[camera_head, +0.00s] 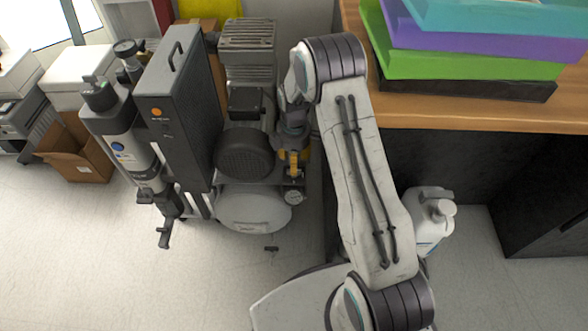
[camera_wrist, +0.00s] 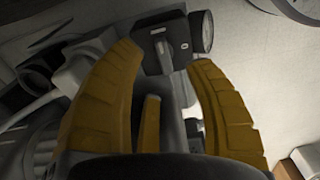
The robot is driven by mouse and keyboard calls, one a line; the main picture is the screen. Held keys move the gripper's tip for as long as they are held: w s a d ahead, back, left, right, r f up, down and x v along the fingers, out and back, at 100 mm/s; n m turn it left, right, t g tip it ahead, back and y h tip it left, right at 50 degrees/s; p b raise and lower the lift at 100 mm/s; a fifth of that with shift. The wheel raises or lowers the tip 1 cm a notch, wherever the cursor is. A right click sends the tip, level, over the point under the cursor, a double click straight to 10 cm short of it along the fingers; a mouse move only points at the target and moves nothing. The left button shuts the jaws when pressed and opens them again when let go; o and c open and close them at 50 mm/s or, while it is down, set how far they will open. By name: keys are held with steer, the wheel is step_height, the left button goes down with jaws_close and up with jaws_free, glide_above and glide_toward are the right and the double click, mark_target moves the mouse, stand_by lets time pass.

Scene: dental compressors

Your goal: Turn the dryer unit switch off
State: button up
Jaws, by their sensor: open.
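The compressor and dryer assembly stands left of my arm, with a tall dark cabinet (camera_head: 175,110) and a motor (camera_head: 245,152) above a pale tank (camera_head: 252,208). My gripper (camera_head: 294,168) points down beside the motor, at the right side of the assembly. In the wrist view my gripper (camera_wrist: 165,60) is open, with nothing held between its yellow fingers. A dark switch box (camera_wrist: 151,30) with a grey lever (camera_wrist: 166,50) shows just beyond and between the fingertips. Contact with it cannot be told. In the head view the switch is largely hidden by my gripper.
A round gauge (camera_head: 293,197) sits below my gripper; a gauge (camera_wrist: 202,30) is beside the switch box. A wooden desk (camera_head: 480,113) with stacked coloured trays (camera_head: 470,62) stands right. A white jug (camera_head: 428,215) stands below it. Floor at front left is clear.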

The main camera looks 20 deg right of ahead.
steer(key=shift+f+b, duration=0.55)
steer(key=shift+f, duration=1.6)
jaws_close()
